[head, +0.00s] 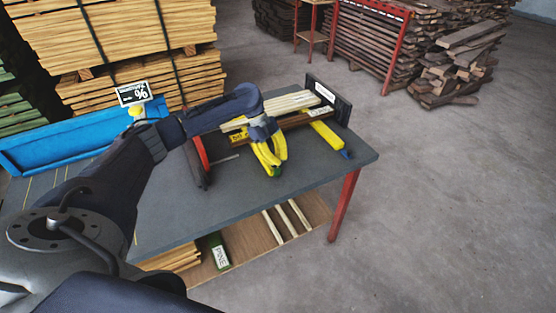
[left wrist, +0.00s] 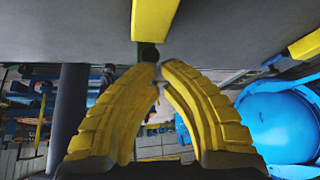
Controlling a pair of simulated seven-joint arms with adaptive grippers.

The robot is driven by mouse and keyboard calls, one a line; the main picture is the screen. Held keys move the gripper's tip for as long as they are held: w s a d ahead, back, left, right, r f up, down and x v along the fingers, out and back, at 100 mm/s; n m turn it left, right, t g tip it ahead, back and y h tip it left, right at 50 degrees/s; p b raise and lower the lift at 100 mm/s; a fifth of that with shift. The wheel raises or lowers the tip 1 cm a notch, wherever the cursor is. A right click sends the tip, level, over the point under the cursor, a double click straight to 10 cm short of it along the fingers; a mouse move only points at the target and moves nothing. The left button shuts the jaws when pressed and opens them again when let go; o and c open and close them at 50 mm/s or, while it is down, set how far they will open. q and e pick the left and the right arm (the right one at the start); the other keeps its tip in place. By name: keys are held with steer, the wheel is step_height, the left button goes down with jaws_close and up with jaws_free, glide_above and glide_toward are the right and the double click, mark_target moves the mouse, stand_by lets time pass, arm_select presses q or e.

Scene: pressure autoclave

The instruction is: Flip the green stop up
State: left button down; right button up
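The green stop (head: 277,171) is a small dark green piece at the front part of the dark grey table (head: 215,205), right at my left fingertips. In the left wrist view the dark stop (left wrist: 148,53) sits at the end of a yellow bar (left wrist: 153,20), just beyond the fingertips. My left gripper (head: 274,166) has yellow fingers pointing down. In the left wrist view its tips (left wrist: 160,68) are almost together with nothing clearly between them. I cannot tell whether they touch the stop. My right gripper is not in view.
Light boards (head: 290,103) lie behind the gripper, against a black end plate (head: 328,98). A yellow block (head: 326,134) with a blue end lies to the right. A red upright piece (head: 201,152) stands left of the gripper. The table's front right is clear.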

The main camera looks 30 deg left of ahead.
arm_select(q)
steer(key=shift+r, duration=0.15)
steer(key=shift+r, duration=0.6)
